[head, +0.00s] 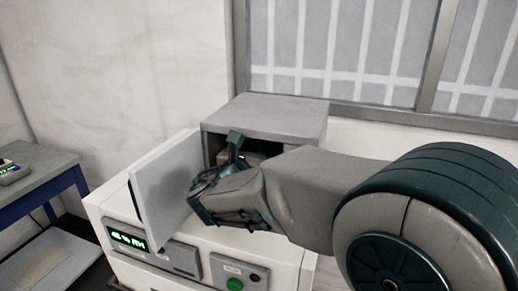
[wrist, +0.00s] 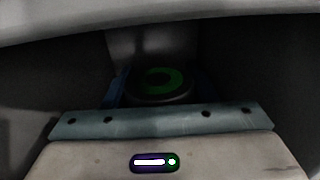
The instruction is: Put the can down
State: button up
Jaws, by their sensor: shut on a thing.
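The can (wrist: 158,80) shows in the wrist view as a dark round top with a green ring. It sits between the two dark bluish fingers of my gripper (wrist: 160,90), which is shut on it. In the head view my gripper (head: 230,185) is at the open front of a grey box-shaped chamber (head: 265,118), beside its open door. The can is hidden there. Whether the can's base touches a surface is too dark to tell.
The chamber's pale door (head: 167,188) stands open just left of my gripper. The chamber sits on a white cabinet (head: 195,245) with a green display and a green button. A blue-framed table (head: 45,170) stands at the far left. A barred window is behind.

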jog(key=shift+f, duration=0.2)
jog(key=o, duration=1.1)
jog(key=shift+r, duration=0.25)
jog(key=b+v, duration=0.1)
jog(key=v, duration=1.1)
jog(key=shift+b, duration=0.4)
